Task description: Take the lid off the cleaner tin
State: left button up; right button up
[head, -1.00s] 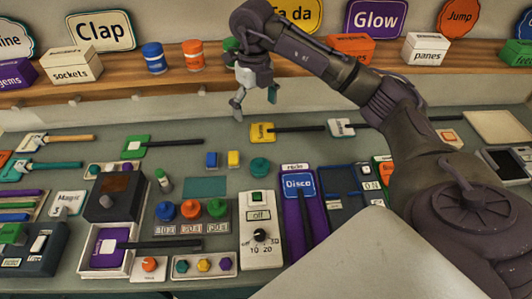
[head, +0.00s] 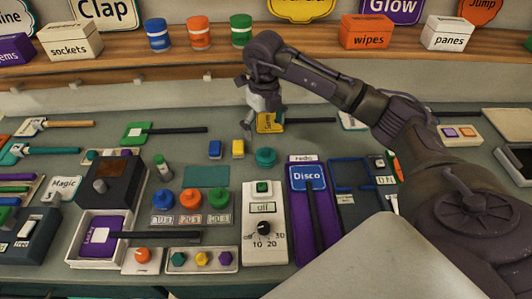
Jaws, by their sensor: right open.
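Three lidded tins stand on the wooden shelf: a blue tin (head: 158,36), an orange tin (head: 199,35) and a green tin (head: 241,33). Their labels are too small to read, so I cannot tell which one is the cleaner tin. All three have their lids on. My right gripper (head: 262,116) hangs below and right of the green tin, in front of the shelf, with its fingers pointing down. It is open and empty, apart from the tins, and partly covers a yellow sign. My left gripper is not in view.
An orange wipes box (head: 366,34) and a white panes box (head: 444,34) share the shelf (head: 300,55). The counter is crowded.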

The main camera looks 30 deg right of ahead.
aim_at(265, 149)
notch_tip(265, 149, down, 3)
jog(key=shift+f, duration=0.2)
jog(key=shift+f+p, duration=0.55)
jog(key=shift+p, duration=0.1)
notch_tip(265, 149, down, 4)
jog(key=shift+d+r+p, duration=0.1)
jog(key=shift+r+p, duration=0.1)
jog(key=shift+p, duration=0.5)
jog(key=shift+f, duration=0.4)
jog(key=c, duration=1)
